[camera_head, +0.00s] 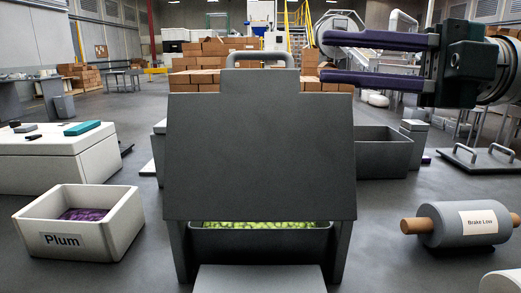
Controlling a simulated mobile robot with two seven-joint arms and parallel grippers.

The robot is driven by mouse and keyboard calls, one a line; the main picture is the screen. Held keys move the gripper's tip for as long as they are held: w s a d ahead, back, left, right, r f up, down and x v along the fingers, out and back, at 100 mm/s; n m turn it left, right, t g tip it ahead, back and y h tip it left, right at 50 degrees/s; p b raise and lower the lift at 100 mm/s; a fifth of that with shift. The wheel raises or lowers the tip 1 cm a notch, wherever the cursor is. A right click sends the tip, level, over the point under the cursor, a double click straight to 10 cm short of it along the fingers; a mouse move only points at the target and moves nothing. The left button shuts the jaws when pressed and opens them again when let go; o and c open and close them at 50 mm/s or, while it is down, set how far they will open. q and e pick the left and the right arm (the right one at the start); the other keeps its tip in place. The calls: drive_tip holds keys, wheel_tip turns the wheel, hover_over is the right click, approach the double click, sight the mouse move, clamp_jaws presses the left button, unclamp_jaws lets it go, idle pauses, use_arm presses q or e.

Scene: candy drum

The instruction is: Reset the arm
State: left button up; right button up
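My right gripper (323,57) is at the upper right, with its arm coming in from the right. Its two long dark purple fingers point left and stand apart, with nothing between them. It is raised in front of the warehouse background, to the right of the grey panel's handle (260,59). My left gripper is not in view.
A large grey panel (260,150) stands in the centre, with green pieces (258,224) in an opening below it. A white bin (117,222) labelled "Plum" holds purple pieces at left. A roller (465,223) labelled "Brake Low" lies at right, near a grey box (382,155).

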drive_tip(key=w+a+r+m+t+p, duration=0.3)
drive_tip(key=w+r+m+t+p, duration=0.2)
drive_tip(key=m+t, duration=0.55)
drive_tip(key=s+d+f+m+t+h+p, duration=0.1)
drive_tip(key=s+d+f+m+h+p, duration=0.1)
drive_tip(key=d+f+m+h+p, duration=0.45)
drive_tip(key=s+d+f+m+t+h+p, duration=0.1)
drive_tip(key=s+d+m+t+h+p, duration=0.15)
drive_tip(key=m+h, duration=0.8)
drive_tip(key=s+d+f+m+g+h+p, duration=0.1)
drive_tip(key=s+d+f+m+g+p, duration=0.15)
drive_tip(key=s+g, duration=0.65)
drive_tip(key=s+d+f+m+g+p, duration=0.15)
drive_tip(key=s+p, duration=0.25)
drive_tip(key=s, duration=1.1)
use_arm(q)
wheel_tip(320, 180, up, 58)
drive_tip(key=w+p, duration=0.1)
drive_tip(key=p, duration=3.6)
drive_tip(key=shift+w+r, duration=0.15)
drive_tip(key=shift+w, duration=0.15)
use_arm(e)
wheel_tip(320, 180, up, 37)
drive_tip(key=shift+a+r+g, duration=0.15)
drive_tip(key=shift+a+g, duration=0.1)
drive_tip(key=shift+g, duration=0.2)
